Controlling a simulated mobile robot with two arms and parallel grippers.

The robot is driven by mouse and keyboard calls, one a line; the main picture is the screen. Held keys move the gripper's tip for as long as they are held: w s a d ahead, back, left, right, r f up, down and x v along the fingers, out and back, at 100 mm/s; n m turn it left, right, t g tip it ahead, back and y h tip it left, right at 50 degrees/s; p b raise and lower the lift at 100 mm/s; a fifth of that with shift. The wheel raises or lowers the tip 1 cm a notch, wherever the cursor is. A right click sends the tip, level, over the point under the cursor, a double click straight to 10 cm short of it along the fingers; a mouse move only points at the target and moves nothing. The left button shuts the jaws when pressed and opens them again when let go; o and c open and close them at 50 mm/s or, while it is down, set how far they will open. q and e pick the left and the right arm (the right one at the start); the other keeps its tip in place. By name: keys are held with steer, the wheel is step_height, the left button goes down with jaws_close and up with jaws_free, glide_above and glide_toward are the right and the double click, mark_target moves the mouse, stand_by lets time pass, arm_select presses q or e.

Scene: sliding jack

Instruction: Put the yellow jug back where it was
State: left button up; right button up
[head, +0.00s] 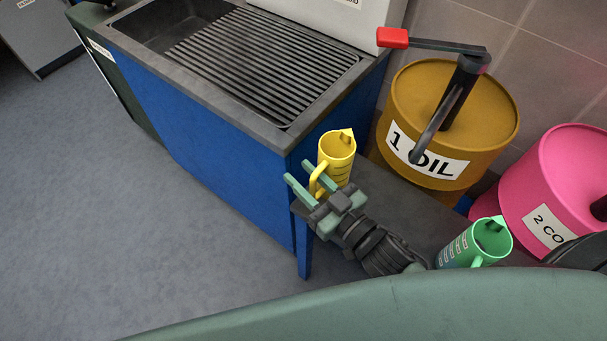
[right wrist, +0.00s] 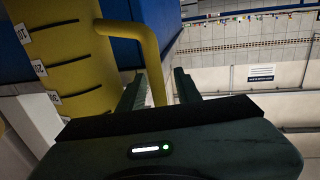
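The yellow jug (head: 340,150) stands upright on a low dark bench at the corner of the blue sink unit, its handle towards my right gripper (head: 296,170). My right gripper is at the handle side of the jug, its two green fingers apart. In the right wrist view, the jug (right wrist: 70,60) fills the left side, with scale marks on its wall. Its handle (right wrist: 152,62) comes down between the open fingers (right wrist: 158,88), with gaps showing beside it. The handle's lower end is hidden behind my gripper. My left gripper is not in view.
A green jug (head: 470,249) stands on the bench to the right. Behind are a yellow-brown oil drum (head: 408,108) with a pump and red-ended lever, and a pink drum (head: 560,185). The sink unit (head: 215,120) has a slatted drain. Open floor lies left.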

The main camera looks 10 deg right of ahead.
steer(key=b+v, duration=0.1)
steer(key=v, duration=1.1)
steer(key=shift+r, duration=0.15)
stand_by(0.3)
